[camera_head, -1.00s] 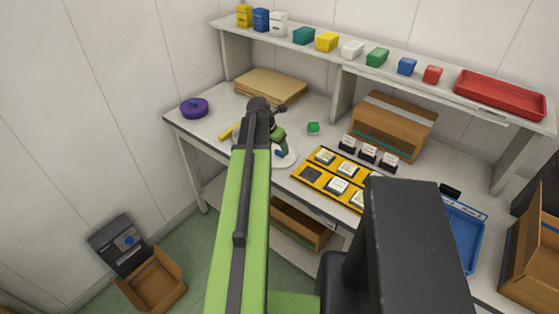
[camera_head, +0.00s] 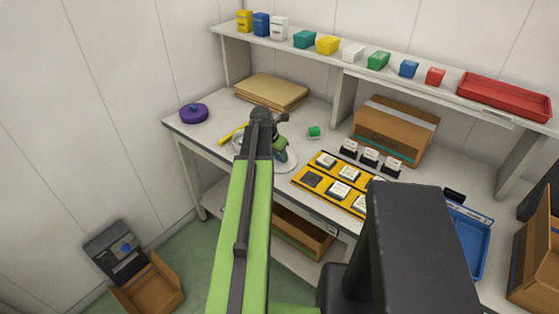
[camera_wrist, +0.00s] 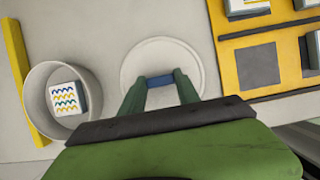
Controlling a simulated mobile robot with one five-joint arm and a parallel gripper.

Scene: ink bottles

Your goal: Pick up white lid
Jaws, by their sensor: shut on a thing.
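The white lid (camera_wrist: 160,52) is a round, pale disc with a raised rim and a short blue bar handle (camera_wrist: 160,80) across it. My gripper (camera_wrist: 161,83) is over the lid, its two green fingers shut on the ends of the handle. In the head view, my gripper (camera_head: 281,153) partly covers the lid (camera_head: 291,164) at the left part of the table. I cannot tell whether the lid touches the tabletop. A round, pale grey pot (camera_wrist: 33,92) stands left of the lid, holding a white block (camera_wrist: 66,98) with wavy coloured lines.
A yellow bar (camera_wrist: 18,65) lies left of the pot. A yellow tray (camera_head: 312,191) with white-labelled ink bottles is close on the lid's right. A green block (camera_head: 314,132), purple round object (camera_head: 194,113) and cardboard box (camera_head: 390,130) are on the table (camera_head: 215,137). A shelf (camera_head: 345,59) runs above.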

